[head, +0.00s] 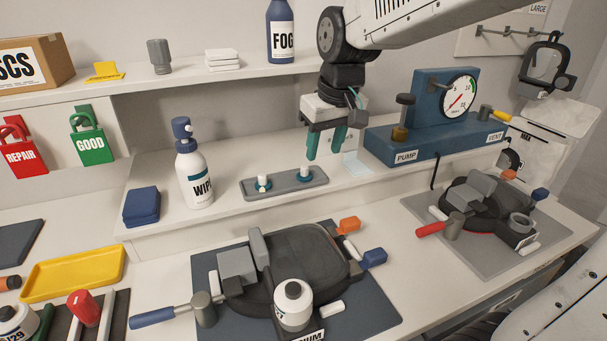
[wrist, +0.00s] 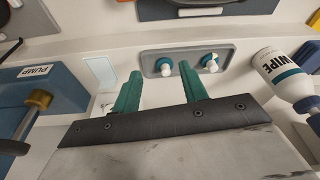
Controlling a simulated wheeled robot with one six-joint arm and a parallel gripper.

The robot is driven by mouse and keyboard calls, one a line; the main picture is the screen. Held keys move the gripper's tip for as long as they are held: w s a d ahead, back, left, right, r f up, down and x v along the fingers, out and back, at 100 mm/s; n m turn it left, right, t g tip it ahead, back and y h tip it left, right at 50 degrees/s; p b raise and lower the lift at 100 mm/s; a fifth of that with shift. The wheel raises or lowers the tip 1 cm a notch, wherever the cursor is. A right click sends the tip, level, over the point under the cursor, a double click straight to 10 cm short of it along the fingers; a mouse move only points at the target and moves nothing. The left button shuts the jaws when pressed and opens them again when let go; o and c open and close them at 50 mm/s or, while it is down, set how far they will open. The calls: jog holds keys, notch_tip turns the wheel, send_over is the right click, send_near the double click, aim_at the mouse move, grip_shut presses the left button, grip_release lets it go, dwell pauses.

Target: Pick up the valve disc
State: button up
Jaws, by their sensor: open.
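Two small white-stemmed pieces with teal discs sit on a grey tray (head: 284,188); I take these to be valve discs. One disc (head: 263,184) is at the tray's left, the other disc (head: 304,173) near its right end. In the wrist view the tray (wrist: 187,51) shows both, one disc (wrist: 163,66) appearing between my fingertips and the other disc (wrist: 210,62) to the right. My gripper (head: 325,146) points down, open and empty, above the shelf and apart from the tray. Its teal fingers (wrist: 160,75) also show in the wrist view.
A white WIPE bottle (head: 194,176) stands left of the tray, with folded blue cloths (head: 142,206) beyond it. The blue PUMP unit (head: 400,145) stands to the right. A dark mask (head: 300,258) lies on the lower bench in front.

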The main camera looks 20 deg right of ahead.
send_near(305, 167)
jog(key=f, duration=0.2)
jog(key=x, duration=0.7)
jog(key=shift+w+f, duration=0.15)
jog(key=shift+w, duration=0.1)
grip_shut()
